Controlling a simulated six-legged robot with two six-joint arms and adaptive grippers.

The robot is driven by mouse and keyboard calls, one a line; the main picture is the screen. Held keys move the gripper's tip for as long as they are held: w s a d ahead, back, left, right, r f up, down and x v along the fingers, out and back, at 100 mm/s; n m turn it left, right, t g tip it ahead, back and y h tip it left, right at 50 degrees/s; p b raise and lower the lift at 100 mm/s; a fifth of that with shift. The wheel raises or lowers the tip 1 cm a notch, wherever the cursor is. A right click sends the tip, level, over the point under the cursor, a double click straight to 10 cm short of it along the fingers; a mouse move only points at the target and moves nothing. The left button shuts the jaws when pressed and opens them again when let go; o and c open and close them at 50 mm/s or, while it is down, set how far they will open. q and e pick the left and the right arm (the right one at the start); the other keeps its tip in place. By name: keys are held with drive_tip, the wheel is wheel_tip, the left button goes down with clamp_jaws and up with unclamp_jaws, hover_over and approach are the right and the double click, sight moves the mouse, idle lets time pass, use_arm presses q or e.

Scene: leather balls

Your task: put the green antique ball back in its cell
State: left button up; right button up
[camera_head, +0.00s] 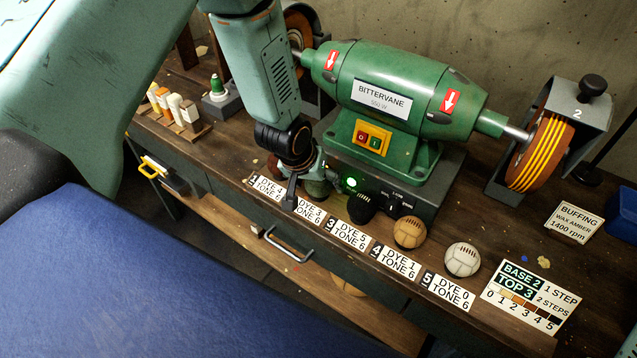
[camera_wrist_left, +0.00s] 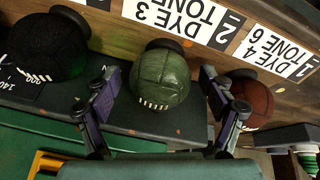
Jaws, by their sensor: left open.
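The green ball (camera_wrist_left: 160,78), panelled with pale lacing, sits on the bench behind the label DYE 3 TONE 6, in a dark cup-like rest. In the head view the green ball (camera_head: 318,187) is mostly hidden by my left gripper (camera_head: 304,178). In the left wrist view my left gripper (camera_wrist_left: 164,100) is open, one finger on each side of the green ball, with small gaps visible. A black ball (camera_wrist_left: 47,47) stands to the left and a reddish-brown ball (camera_wrist_left: 252,100) to the right there. I cannot tell which place is the ball's cell. My right gripper is not in view.
A black ball (camera_head: 361,208), tan ball (camera_head: 409,232) and white ball (camera_head: 462,259) continue the row. A green grinder (camera_head: 400,90) stands behind it. Numbered labels (camera_head: 348,234) line the bench's front edge. A drawer handle (camera_head: 287,244) is below. A tone chart (camera_head: 530,294) lies right.

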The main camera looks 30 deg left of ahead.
sight(312, 183)
use_arm(q)
drive_tip(key=v, duration=0.4)
drive_tip(key=w+p+v, duration=0.1)
drive_tip(key=v, duration=0.2)
drive_tip(key=shift+r, duration=0.35)
